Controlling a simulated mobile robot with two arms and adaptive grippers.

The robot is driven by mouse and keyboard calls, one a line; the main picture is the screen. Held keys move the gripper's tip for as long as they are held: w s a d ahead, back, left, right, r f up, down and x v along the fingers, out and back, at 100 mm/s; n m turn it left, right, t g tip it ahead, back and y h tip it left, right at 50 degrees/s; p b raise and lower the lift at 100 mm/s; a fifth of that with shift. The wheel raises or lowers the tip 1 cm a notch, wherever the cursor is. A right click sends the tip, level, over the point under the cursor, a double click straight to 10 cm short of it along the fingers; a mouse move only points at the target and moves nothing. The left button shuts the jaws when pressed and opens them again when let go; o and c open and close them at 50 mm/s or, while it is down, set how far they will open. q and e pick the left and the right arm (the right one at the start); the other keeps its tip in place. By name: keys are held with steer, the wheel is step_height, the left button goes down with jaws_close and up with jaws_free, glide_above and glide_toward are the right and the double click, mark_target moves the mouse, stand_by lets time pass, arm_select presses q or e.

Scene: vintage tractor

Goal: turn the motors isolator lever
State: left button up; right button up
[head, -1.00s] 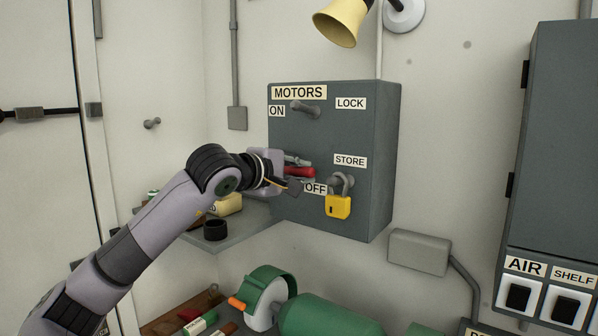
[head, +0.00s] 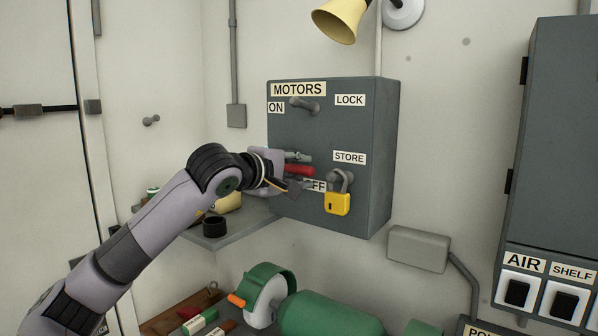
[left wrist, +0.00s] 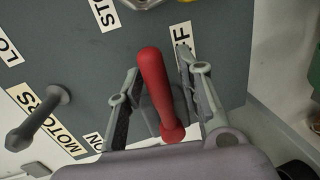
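The red isolator lever (head: 300,170) is on the front of the grey MOTORS box (head: 330,125), beside the OFF label (head: 319,186). In the head view it lies nearly level. My left gripper (head: 304,171) is at the lever, one finger above it and one below. In the left wrist view the red lever (left wrist: 157,90) stands between the two parted fingers (left wrist: 160,70), with gaps seen on both sides. The lower finger hides part of the OFF label. The lever's mount is partly hidden. My right gripper is not in view.
A yellow padlock (head: 338,203) hangs under the STORE label, right of the lever. A grey peg (head: 304,104) sticks out near the ON label. A shelf (head: 235,232) with small items lies below my left arm. A switch panel (head: 540,300) stands at the right.

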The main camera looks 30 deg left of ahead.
arm_select(q)
steer(key=d+v, duration=0.1)
steer(key=v, duration=1.1)
steer(key=shift+a, duration=0.5)
